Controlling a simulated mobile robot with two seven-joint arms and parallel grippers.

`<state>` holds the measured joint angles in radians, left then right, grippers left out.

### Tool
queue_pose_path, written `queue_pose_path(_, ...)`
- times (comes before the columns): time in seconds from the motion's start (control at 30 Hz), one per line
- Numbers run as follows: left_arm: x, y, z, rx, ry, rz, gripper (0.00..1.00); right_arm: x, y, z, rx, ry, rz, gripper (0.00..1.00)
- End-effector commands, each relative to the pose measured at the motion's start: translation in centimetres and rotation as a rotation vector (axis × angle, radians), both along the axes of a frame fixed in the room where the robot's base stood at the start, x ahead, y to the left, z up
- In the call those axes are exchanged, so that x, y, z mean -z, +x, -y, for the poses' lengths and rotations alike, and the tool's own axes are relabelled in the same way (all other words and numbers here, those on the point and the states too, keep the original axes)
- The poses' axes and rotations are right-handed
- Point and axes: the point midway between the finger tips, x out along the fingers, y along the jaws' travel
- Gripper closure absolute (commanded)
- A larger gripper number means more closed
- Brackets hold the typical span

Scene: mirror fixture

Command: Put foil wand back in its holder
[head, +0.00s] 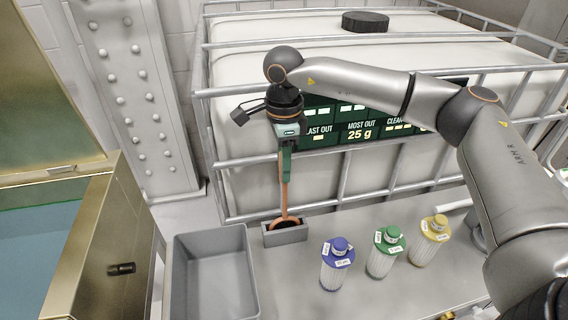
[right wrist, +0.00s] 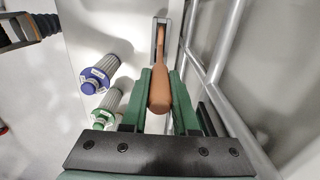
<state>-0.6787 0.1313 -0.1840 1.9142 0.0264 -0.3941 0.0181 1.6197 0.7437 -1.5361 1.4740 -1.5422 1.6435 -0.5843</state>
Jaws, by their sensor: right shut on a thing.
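The foil wand (head: 284,192) is copper-brown and hangs roughly upright below my right gripper (head: 286,160). The green fingers are shut on its thick handle, which shows clearly in the right wrist view (right wrist: 160,88). The holder (head: 299,235) is a small grey box with a dark opening, standing on the pale bench beside the cage. The wand's lower end is at the holder's opening in the head view. I cannot tell how deep it reaches inside. In the right wrist view the wand's far end lies within the grey holder's outline (right wrist: 154,45). My left gripper is not in view.
A grey open bin (head: 212,240) stands left of the holder. Blue (head: 338,262), green (head: 385,250) and yellow (head: 430,240) capped bottles stand to the right. A caged white tank (head: 300,180) rises close behind. A brass-coloured cabinet (head: 95,245) is at far left.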

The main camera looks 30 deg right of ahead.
Motion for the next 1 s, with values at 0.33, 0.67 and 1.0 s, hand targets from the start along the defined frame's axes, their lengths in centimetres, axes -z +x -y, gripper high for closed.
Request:
queue_pose_path(0.33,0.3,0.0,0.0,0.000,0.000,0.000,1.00,0.5,0.0,0.0,0.000,0.001,0.001,0.59)
queue_pose_path(0.67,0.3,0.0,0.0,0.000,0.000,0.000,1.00,0.5,0.0,0.0,0.000,0.000,0.001,0.37)
queue_pose_path(1.0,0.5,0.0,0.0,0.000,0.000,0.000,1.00,-2.0,0.1,-0.1,0.000,0.003,0.005,0.37)
